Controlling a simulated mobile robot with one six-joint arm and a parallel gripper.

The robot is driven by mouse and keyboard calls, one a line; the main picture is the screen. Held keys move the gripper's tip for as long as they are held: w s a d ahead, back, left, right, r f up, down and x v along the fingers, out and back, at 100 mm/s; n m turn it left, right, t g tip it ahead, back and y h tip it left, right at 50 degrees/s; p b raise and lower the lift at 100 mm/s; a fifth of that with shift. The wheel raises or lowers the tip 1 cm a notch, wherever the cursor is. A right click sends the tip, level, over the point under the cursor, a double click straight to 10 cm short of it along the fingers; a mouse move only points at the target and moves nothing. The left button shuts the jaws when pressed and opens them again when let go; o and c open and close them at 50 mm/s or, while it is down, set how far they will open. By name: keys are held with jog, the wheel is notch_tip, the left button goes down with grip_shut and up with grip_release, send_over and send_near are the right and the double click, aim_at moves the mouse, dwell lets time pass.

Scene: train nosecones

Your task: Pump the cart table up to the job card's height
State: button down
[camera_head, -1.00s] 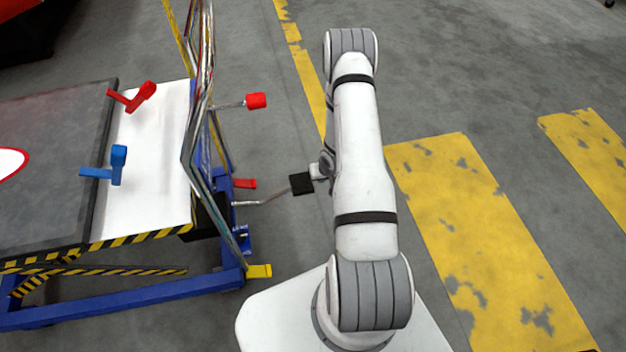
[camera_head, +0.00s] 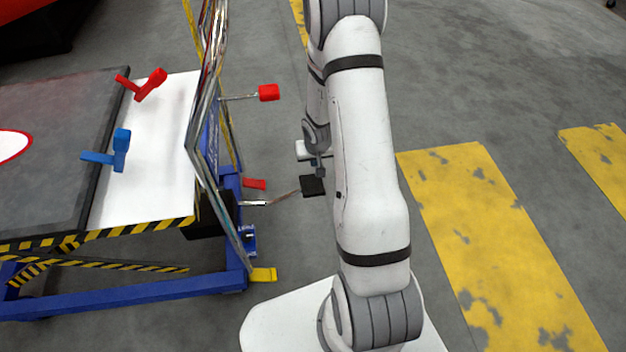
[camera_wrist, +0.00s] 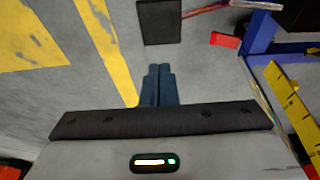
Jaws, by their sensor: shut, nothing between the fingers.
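The cart table is a lift cart with a white top (camera_head: 160,150) and a blue frame (camera_head: 130,300), at the left of the head view. A metal lever ending in a black pedal pad (camera_head: 312,186) sticks out from its near end. The pad also shows in the wrist view (camera_wrist: 160,22). My gripper (camera_head: 319,172) is shut and empty, pointing down close to the pad. In the wrist view its fingertips (camera_wrist: 158,70) sit just short of the pad's edge; I cannot tell whether they touch. I cannot make out a job card or its height.
A red pedal (camera_head: 254,184), a yellow pedal (camera_head: 263,275) and a red-knobbed lever (camera_head: 268,92) stick out from the cart's end. Red (camera_head: 148,84) and blue (camera_head: 120,150) clamps stand on top. Floor with yellow markings (camera_head: 490,230) is clear at right.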

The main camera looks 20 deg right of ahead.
jog(key=b, duration=0.9)
send_over(312, 183)
jog(key=f, duration=0.8)
jog(key=s+f, duration=0.1)
jog(key=f, duration=0.3)
jog(key=shift+f+b, duration=0.65)
jog(key=shift+f, duration=0.2)
